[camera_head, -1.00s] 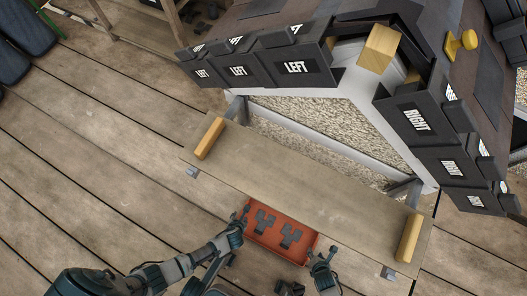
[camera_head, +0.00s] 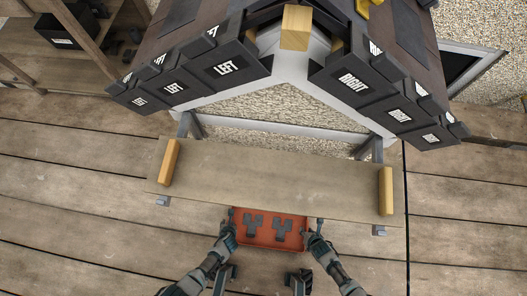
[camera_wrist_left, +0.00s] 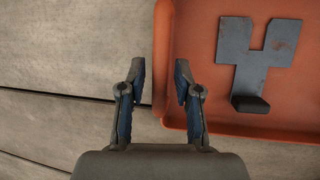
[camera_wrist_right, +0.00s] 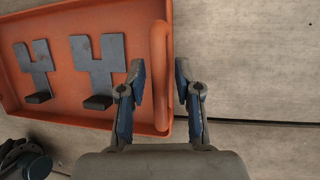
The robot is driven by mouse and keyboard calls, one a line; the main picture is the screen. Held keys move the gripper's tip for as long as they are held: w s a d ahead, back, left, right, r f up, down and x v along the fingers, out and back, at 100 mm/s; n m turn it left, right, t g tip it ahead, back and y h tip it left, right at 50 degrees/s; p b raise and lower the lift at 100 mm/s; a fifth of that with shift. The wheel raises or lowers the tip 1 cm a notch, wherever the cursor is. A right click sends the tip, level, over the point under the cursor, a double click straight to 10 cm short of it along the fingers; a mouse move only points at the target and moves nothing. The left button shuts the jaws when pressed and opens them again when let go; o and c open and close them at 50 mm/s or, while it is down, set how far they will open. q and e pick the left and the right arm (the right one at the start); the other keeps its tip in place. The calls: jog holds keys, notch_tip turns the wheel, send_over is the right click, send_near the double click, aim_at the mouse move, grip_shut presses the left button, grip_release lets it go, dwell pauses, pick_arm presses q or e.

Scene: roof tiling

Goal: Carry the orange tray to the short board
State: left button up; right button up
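The orange tray (camera_head: 240,235) shows in the head view at the front edge of the long board, with dark forked pieces (camera_head: 252,226) lying in it. My left gripper (camera_head: 231,222) is at the tray's left end. My right gripper (camera_head: 314,232) is at the right end. In the right wrist view its fingers (camera_wrist_right: 160,85) stand likewise around the right rim. The finger contact is partly hidden. The tray's height above the floor cannot be told.
The long board (camera_head: 270,180) with a yellow block (camera_head: 169,163) at the left and another (camera_head: 386,190) at the right lies just beyond the tray. Behind it is the roof with LEFT and RIGHT tiles (camera_head: 225,69). A wooden shelf (camera_head: 60,60) stands far left. Deck planks are clear on both sides.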

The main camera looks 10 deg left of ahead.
pick_arm(q)
grip_shut()
pick_arm(e)
grip_shut()
pick_arm(q)
jog(key=shift+r, duration=0.1)
pick_arm(e)
jog(key=shift+r, duration=0.1)
